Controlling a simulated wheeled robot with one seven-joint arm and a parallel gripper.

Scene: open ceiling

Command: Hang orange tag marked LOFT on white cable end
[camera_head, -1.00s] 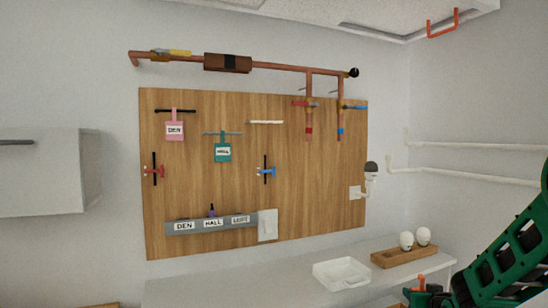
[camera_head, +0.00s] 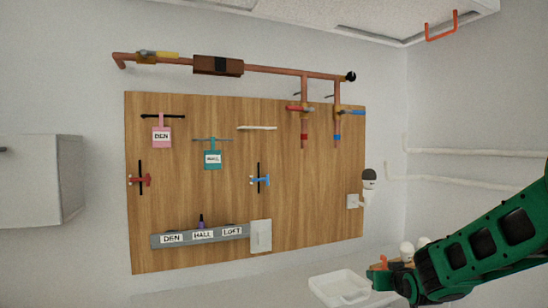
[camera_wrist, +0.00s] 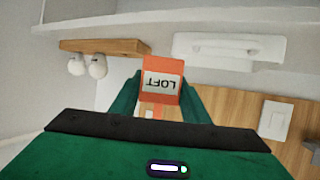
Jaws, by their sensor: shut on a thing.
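My gripper (camera_wrist: 160,104) is shut on the orange tag (camera_wrist: 161,78), which shows between the green fingers in the wrist view. Its LOFT label reads upside down there. In the head view my gripper (camera_head: 376,276) is at the lower right, close to the white tray, and the tag is too small to make out clearly. The white cable end (camera_head: 257,128) sticks out as a bare, roughly horizontal bar at the upper middle of the wooden board (camera_head: 225,190). My gripper is well below and to the right of it.
A pink DEN tag (camera_head: 161,136) and a teal HALL tag (camera_head: 212,159) hang on other cable ends, left of the white one. Red (camera_head: 140,180) and blue (camera_head: 260,180) fittings sit lower. Copper pipe (camera_head: 270,70) runs above. A white tray (camera_head: 335,290) lies below.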

